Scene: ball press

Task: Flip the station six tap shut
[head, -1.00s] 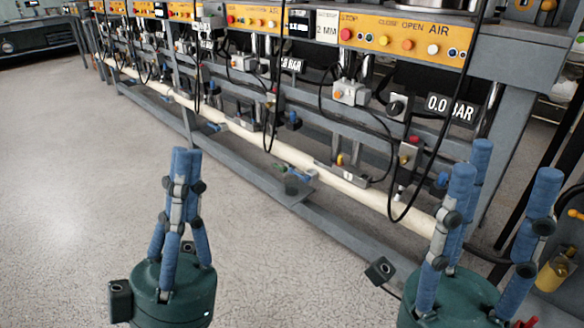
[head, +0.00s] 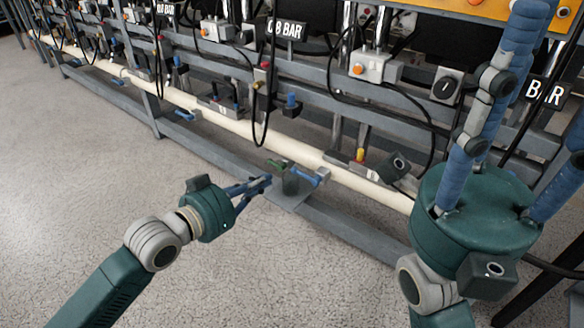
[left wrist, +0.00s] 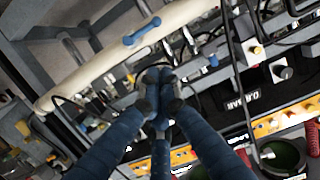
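A small gap seems to show between fingertips and blue lever; contact cannot be told. In the left wrist view the shut fingers (left wrist: 158,80) hold nothing visible, and a blue lever (left wrist: 141,31) lies across the cream pipe beyond them. My right gripper (head: 540,85) is raised, fingers spread and empty.
A long cream pipe (head: 245,129) runs along the bench frame behind the bracket. More blue levers (head: 184,115) sit further left along the rail. A black cable (head: 257,120) hangs near the bracket. The floor (head: 75,170) at left is clear.

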